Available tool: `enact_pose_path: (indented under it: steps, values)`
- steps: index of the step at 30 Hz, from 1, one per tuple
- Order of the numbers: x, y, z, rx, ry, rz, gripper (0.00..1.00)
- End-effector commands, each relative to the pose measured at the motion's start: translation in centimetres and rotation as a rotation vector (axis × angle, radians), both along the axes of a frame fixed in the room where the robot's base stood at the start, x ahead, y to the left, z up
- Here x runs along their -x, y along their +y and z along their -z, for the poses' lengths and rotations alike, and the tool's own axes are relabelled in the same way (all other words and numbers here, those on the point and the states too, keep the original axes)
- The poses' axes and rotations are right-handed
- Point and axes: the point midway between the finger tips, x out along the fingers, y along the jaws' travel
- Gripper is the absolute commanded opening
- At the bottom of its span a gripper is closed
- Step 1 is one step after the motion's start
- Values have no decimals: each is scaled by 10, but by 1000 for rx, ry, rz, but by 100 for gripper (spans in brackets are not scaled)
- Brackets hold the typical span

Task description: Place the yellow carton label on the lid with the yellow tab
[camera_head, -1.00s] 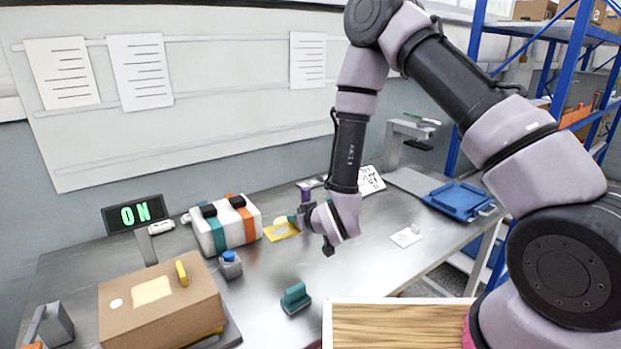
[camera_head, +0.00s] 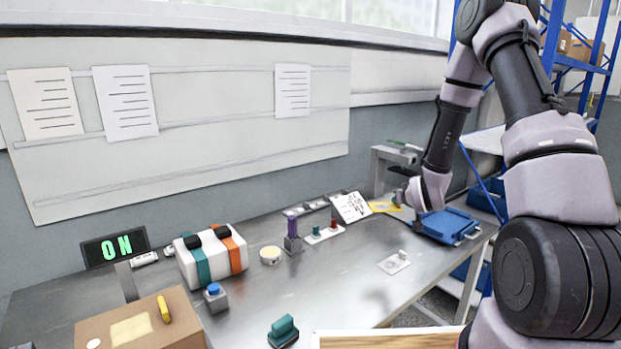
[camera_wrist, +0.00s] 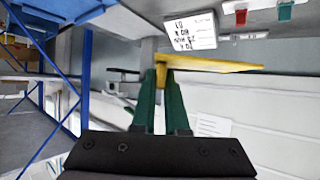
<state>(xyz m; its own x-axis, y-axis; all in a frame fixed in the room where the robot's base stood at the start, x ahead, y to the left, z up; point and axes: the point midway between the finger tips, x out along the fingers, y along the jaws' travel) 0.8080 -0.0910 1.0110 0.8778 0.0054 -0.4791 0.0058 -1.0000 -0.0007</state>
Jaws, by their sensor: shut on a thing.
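The yellow carton label (camera_head: 383,207) is a thin flat yellow piece. My gripper (camera_head: 402,200) is shut on it, over the far right part of the bench beside the blue tray. In the wrist view the green fingers (camera_wrist: 161,85) pinch the label (camera_wrist: 215,64) near one end, and the rest sticks out to the right. The brown carton (camera_head: 186,311) is at the front left, cut off by the picture's lower edge. On its lid (camera_head: 97,328) are the yellow tab (camera_head: 163,309), a pale yellow patch (camera_head: 131,329) and a white round spot.
The blue tray (camera_head: 450,227) lies just below my gripper's level at right. A white box with teal and orange bands (camera_head: 211,258), a round pale tin (camera_head: 270,255), a purple-handled piece (camera_head: 292,229) and a teal stamp-like block (camera_head: 283,330) stand on the bench. The middle is mostly clear.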

Motion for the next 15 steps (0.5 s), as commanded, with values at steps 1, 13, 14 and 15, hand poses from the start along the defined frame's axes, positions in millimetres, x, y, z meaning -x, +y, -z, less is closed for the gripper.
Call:
enact_pose_path:
  steps: [1,13,14,15]
  values:
    - [7,-4,-5,0,0,6,0]
    - [35,23,-11,-4,7,-83,0]
    - [31,31,-6,-5,9,-110,0]
    - [25,44,0,-7,11,-149,0]
